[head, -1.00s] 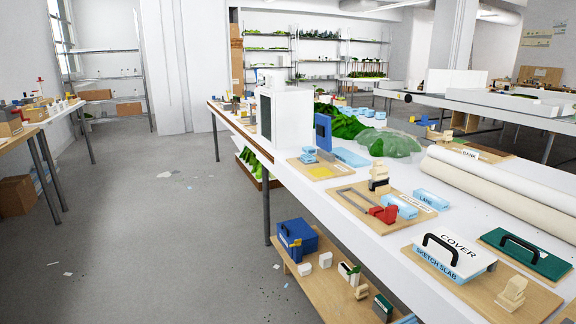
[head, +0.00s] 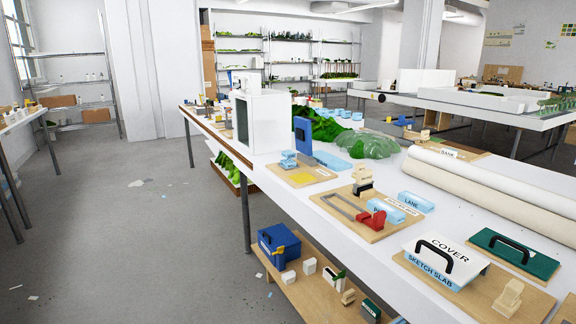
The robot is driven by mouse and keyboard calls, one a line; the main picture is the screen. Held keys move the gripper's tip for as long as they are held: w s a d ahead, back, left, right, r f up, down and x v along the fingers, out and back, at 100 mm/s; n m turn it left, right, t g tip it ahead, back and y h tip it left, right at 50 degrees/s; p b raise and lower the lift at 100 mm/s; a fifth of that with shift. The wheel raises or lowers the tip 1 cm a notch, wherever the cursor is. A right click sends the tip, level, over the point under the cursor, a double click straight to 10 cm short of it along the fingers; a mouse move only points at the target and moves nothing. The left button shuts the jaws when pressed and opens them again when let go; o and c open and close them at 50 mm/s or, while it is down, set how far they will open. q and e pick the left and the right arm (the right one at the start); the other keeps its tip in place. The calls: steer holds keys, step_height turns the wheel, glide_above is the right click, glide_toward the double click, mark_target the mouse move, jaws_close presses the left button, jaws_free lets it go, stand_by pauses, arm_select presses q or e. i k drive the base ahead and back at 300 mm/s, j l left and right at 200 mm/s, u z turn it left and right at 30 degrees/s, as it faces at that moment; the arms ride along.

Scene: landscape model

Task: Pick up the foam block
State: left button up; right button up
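No single foam block is marked out; several light-blue, foam-like blocks lie on the long white table (head: 345,237). One is the block labelled LANE (head: 416,201). Another blue block (head: 381,212) lies just left of it, close to the red-ended tool. The light-blue sketch slab (head: 433,272) lies on a wooden board under a white lid marked COVER with a black handle. A flat light-blue slab (head: 331,160) lies farther back, beside small stacked light-blue pieces (head: 288,162). Neither of my grippers is in view.
Red-ended tool (head: 371,221), green handled panel (head: 513,254) and white rolls (head: 490,180) crowd the table. A white box (head: 261,122) stands toward its far end. A lower shelf (head: 315,289) holds a blue case (head: 279,247). Grey floor (head: 150,240) left of the table is open.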

mark_target(287, 163)
steer(key=i+j, duration=0.2)
steer(key=i, duration=0.15)
steer(key=i+j+u, duration=0.15)
steer(key=i, duration=0.2)
steer(key=i+j, duration=0.2)
steer(key=i, duration=0.15)
steer(key=u, duration=0.05)
